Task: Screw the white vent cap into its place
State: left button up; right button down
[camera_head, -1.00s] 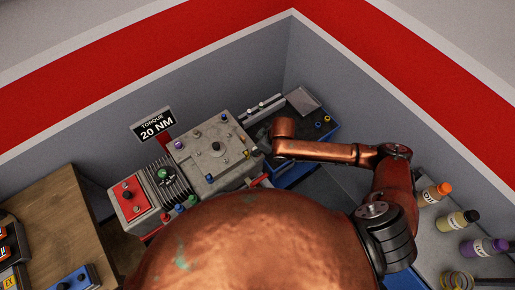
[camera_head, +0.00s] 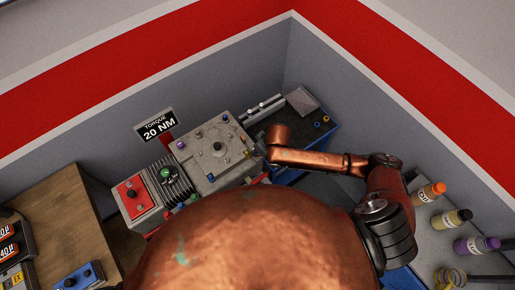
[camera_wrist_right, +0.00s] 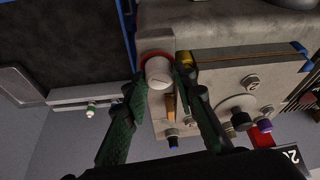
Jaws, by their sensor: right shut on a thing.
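The white vent cap (camera_wrist_right: 158,73) is between the two green-padded fingers of my right gripper (camera_wrist_right: 162,78) in the right wrist view. The gripper is shut on it. A red ring (camera_wrist_right: 146,56) shows at the far side of the cap, against a grey metal block (camera_wrist_right: 157,43). I cannot tell whether the cap is seated in the ring or just touching it. In the head view my right wrist is over the right end of the grey engine block (camera_head: 205,158), and the cap is hidden. My left gripper is not in view.
A red-topped box (camera_head: 133,195) and a finned part (camera_head: 167,175) adjoin the block on its left. A blue tray (camera_head: 322,137) lies to the right. Several bottles (camera_head: 455,219) stand at the right. A wooden bench (camera_head: 60,225) is at the left; grey walls close the back.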

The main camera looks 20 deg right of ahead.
jog(key=shift+a+r+m+p, duration=0.15)
jog(key=shift+m+p, duration=0.35)
jog(key=shift+m, duration=0.3)
jog(key=shift+m+t+h+p, duration=0.35)
jog(key=shift+m+p, duration=0.25)
jog(key=shift+p, duration=0.45)
jog(key=shift+m, duration=0.4)
jog(key=c, duration=1.7)
grip_release()
jog(key=shift+h, duration=0.25)
